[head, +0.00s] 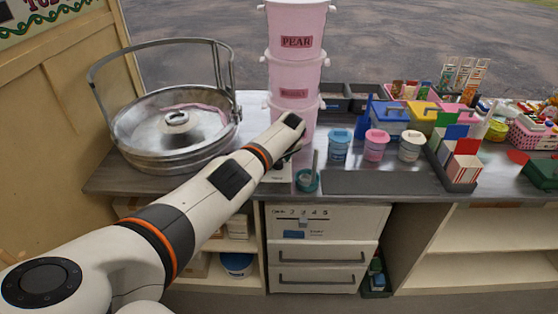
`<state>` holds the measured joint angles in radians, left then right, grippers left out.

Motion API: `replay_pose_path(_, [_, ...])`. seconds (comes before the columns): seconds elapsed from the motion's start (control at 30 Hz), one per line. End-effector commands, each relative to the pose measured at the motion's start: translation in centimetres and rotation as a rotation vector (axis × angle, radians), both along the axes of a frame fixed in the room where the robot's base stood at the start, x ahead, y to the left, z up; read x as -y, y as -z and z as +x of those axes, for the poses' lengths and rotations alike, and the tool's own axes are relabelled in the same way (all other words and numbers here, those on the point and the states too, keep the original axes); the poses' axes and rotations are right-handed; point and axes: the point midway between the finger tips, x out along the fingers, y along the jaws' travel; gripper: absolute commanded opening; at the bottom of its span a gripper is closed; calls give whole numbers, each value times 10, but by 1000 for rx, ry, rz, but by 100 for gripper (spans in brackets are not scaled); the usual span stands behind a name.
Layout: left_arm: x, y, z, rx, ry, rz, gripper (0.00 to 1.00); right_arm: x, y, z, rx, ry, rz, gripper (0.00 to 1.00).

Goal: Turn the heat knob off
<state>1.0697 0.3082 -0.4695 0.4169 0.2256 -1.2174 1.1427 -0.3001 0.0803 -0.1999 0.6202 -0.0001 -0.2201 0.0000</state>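My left arm reaches in from the lower left across the counter. Its gripper (285,158) is a small dark shape in front of the stacked pink tubs, low over a small white box (279,176) at the counter's front edge. The arm and gripper hide much of that box, and I cannot tell whether the fingers touch it. No heat knob can be clearly made out. A silver candyfloss pan (176,140) with a raised hoop handle stands to the left of the gripper. My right gripper is out of view.
Pink tubs (297,75) rise behind the gripper. A teal cup (307,181) stands just right of it. A panel with a numbered scale (303,215) is on the drawer cabinet below. Lidded tubs (375,150) and trays crowd the right; a dark mat (380,182) lies clear.

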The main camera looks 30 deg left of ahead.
Motion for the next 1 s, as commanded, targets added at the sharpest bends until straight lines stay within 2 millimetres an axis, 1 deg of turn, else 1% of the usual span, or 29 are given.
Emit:
replay_pose_path(0.23, [0,-1,0,0,1,1,55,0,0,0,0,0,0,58])
replay_pose_path(0.37, [1,-6,-1,1,2,1,55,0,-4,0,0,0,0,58])
replay_pose_path(0.47, [4,-15,-2,1,3,2,55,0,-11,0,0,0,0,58])
replay_pose_path(0.6, [10,-34,-6,2,4,1,55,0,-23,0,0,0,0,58])
replay_pose_path(0.67, [14,-40,-7,2,3,0,55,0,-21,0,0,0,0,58])
replay_pose_path(0.77, [19,-55,-11,2,3,2,55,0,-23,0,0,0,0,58])
replay_pose_path(1.0, [33,-90,-18,3,3,1,55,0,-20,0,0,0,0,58])
